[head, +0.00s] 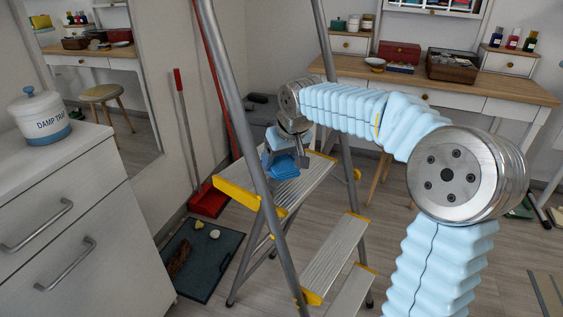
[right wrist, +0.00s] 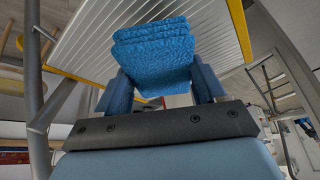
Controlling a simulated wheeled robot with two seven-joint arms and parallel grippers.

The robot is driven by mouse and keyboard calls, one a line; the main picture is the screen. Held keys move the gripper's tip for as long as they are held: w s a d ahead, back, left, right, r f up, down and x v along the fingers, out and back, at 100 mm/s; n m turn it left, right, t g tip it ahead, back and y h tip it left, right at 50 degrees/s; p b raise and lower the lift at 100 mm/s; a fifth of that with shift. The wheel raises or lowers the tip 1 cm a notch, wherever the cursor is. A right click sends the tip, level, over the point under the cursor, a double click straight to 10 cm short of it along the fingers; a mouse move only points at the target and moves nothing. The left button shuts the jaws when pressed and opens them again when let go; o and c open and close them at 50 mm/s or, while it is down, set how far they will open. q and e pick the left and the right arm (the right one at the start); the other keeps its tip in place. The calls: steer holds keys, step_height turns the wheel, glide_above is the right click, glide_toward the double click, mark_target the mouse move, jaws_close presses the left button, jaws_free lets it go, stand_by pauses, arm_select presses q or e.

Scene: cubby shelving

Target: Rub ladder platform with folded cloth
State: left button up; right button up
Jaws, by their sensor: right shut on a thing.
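The ladder platform (head: 303,184) is a ribbed metal step with yellow end caps at the top of a grey stepladder. In the right wrist view the folded cloth (right wrist: 153,55) is between the two fingers of my right gripper (right wrist: 160,92), in front of the ribbed platform (right wrist: 205,30). I cannot tell whether the cloth touches the platform. My left gripper is out of view.
A ladder rail (head: 245,120) stands left of my gripper. Lower steps (head: 337,250) are in front. A red dustpan (head: 208,201) and a dark mat (head: 205,255) lie on the floor. A desk (head: 450,80) is behind.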

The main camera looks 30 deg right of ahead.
step_height(320, 180, up, 3)
steer(key=shift+d+r+p, duration=0.1)
steer(key=shift+r+p, duration=0.05)
steer(key=shift+p, duration=1.1)
steer(key=shift+r, duration=1.05)
